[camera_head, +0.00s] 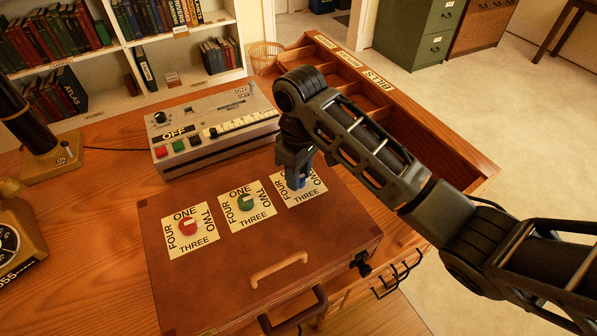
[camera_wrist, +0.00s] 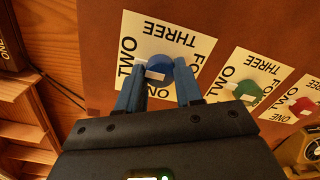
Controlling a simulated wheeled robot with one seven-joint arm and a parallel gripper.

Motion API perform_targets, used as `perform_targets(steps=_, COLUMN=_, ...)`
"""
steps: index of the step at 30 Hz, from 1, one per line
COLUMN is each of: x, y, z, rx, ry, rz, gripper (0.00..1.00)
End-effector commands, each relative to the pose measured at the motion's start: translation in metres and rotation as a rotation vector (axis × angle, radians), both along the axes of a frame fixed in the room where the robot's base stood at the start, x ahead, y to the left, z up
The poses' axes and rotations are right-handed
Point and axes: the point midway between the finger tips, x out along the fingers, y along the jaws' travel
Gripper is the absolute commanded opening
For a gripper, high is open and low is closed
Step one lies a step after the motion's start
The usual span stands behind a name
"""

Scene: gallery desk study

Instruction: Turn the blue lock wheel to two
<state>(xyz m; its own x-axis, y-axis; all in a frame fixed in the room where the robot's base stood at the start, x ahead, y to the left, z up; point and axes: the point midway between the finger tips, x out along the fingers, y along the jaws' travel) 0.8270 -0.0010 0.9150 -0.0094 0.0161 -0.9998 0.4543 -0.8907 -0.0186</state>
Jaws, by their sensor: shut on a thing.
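The blue lock wheel (camera_wrist: 160,63) sits on a pale card (camera_wrist: 196,42) printed ONE, TWO, THREE and FOUR around it. My gripper (camera_wrist: 158,76) is shut on the wheel, one finger on each side. In the wrist view a white mark shows on the wheel, near the side of TWO and ONE; its exact heading is hard to tell. In the head view my gripper (camera_head: 297,172) comes down on the rightmost card (camera_head: 312,190) and hides most of it and nearly all of the wheel. The card lies on a brown case (camera_head: 215,285).
A green wheel (camera_head: 245,202) and a red wheel (camera_head: 187,226) sit on like cards to the left. A grey box with buttons (camera_head: 215,128) stands behind the case. A wooden tray with compartments (camera_head: 375,100) lies to the right, behind my arm.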

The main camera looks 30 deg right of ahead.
Motion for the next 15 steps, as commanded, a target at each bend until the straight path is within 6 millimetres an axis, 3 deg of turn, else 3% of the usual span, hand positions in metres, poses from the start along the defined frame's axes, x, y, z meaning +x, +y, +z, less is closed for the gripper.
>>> perform_targets(steps=2, x=-0.0001, y=-0.0002, z=0.0002, rx=0.000, ry=0.000, rz=0.000, gripper=0.05)
perform_targets(steps=3, x=0.0000, y=-0.0001, z=0.0002, rx=0.000, ry=0.000, rz=0.000, gripper=0.36)
perform_targets(steps=11, x=0.0001, y=0.0000, z=0.0003, rx=0.000, ry=0.000, rz=0.001, gripper=0.61)
perform_targets(steps=15, x=0.0001, y=0.0000, z=0.0003, rx=0.000, ry=-0.001, rz=0.001, gripper=0.61)
